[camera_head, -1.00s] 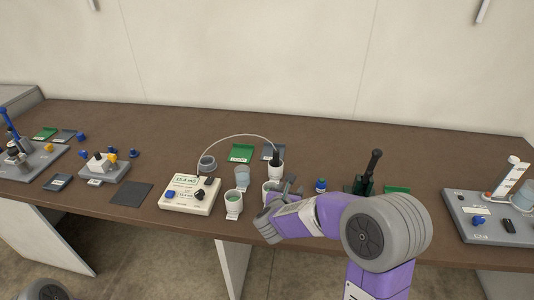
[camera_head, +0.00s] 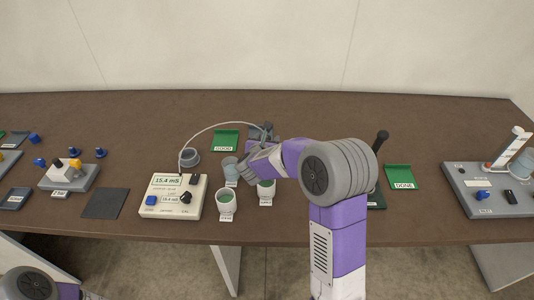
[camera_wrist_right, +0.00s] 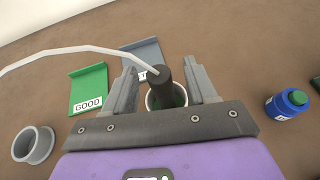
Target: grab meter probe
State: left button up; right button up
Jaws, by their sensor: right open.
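The meter probe (camera_wrist_right: 164,90) is a black cylinder with a white cable, standing in a white cup (camera_wrist_right: 181,97) in the right wrist view. My right gripper (camera_wrist_right: 162,77) is open, with one finger on each side of the probe and its cup; I cannot tell whether either finger touches. In the head view my right gripper (camera_head: 262,148) is over the probe's spot and mostly hides it. The cable arcs left to the white meter box (camera_head: 160,183), whose display reads 15.4 mS. My left gripper is out of view.
A green GOOD tray (camera_wrist_right: 88,89) and a grey tray (camera_wrist_right: 143,52) lie behind the probe. A grey ring (camera_wrist_right: 34,145) is left, a blue bottle (camera_wrist_right: 287,103) right. White cups (camera_head: 226,204) stand in front. A green DONE tray (camera_head: 399,177) is further right.

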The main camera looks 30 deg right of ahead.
jog(key=shift+w+d+f, duration=0.15)
jog(key=shift+w+d, duration=0.15)
jog(key=shift+c, duration=0.3)
grip_shut()
